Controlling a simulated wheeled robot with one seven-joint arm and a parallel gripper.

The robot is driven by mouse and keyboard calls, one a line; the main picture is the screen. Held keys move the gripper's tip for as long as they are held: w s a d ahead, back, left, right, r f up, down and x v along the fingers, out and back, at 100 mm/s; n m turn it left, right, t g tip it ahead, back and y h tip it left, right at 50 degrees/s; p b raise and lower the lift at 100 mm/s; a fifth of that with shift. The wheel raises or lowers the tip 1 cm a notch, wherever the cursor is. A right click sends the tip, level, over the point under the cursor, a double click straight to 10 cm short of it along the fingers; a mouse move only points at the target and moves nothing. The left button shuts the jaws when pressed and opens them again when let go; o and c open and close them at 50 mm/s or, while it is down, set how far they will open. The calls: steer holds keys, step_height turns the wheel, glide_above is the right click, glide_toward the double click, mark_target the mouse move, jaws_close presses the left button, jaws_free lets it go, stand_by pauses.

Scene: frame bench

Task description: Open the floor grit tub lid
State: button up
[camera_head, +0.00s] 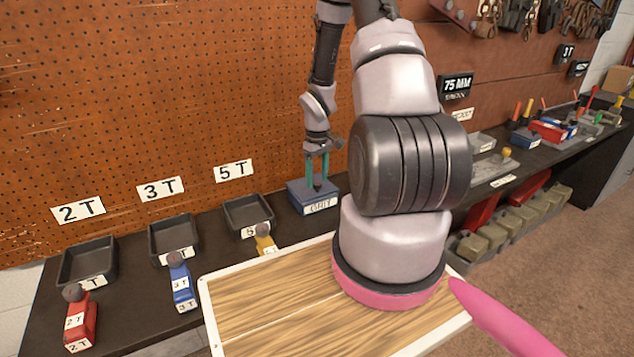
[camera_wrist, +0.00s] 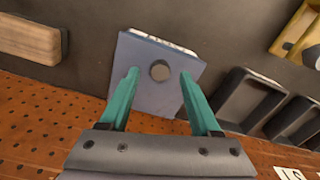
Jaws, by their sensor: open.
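The grit tub (camera_head: 322,204) is a small blue box with a white "GRIT" label, on the dark bench below the pegboard. Its blue-grey lid (camera_wrist: 137,88) fills the middle of the wrist view, with a round dark knob (camera_wrist: 160,70) on it. The lid looks closed. My gripper (camera_head: 317,186) has teal fingers and is over the tub, pointing down. In the wrist view my gripper (camera_wrist: 158,78) is open, with one finger on each side of the knob. I cannot tell whether the fingers touch the lid.
Dark trays (camera_head: 174,238) marked 2T, 3T and 5T stand left of the tub, with red (camera_head: 80,322), blue (camera_head: 181,285) and yellow (camera_head: 265,241) labelled pieces before them. A wood-topped board (camera_head: 270,320) lies in front. The pegboard (camera_head: 160,100) rises close behind.

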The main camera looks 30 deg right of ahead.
steer(key=shift+f, duration=1.05)
jaws_close()
stand_by(0.7)
